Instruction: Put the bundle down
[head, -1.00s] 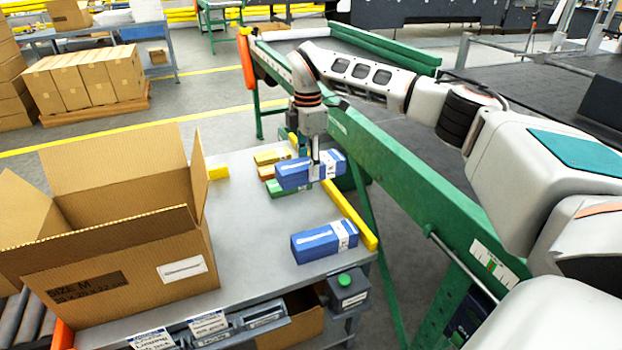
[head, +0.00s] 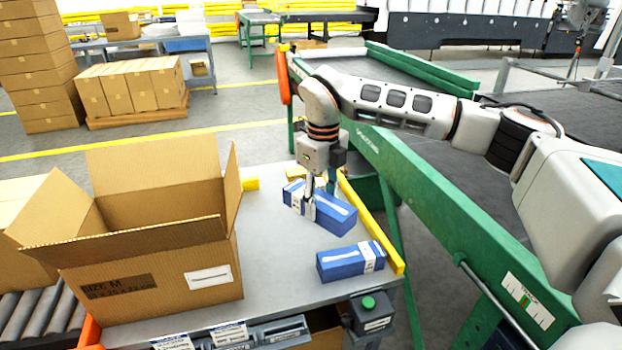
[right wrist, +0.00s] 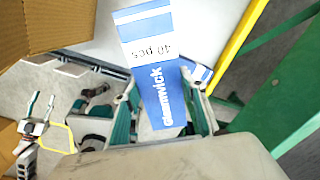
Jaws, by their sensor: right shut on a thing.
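The bundle (head: 335,212) is a long blue carton with white bands, in the middle of the grey table (head: 275,265). My right gripper (head: 309,204) points down and is shut on it near its white-banded end. The bundle lies at an angle, its near end toward the lower right. I cannot tell whether its underside touches the table. In the right wrist view the bundle (right wrist: 160,95) shows between the fingers, with upside-down "10 pcs" print. A second blue bundle (head: 342,264) lies on the table in front of it.
An open cardboard box (head: 165,265) stands on the left of the table. A yellow rail (head: 372,225) runs along the right edge, beside the green conveyor frame (head: 430,200).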

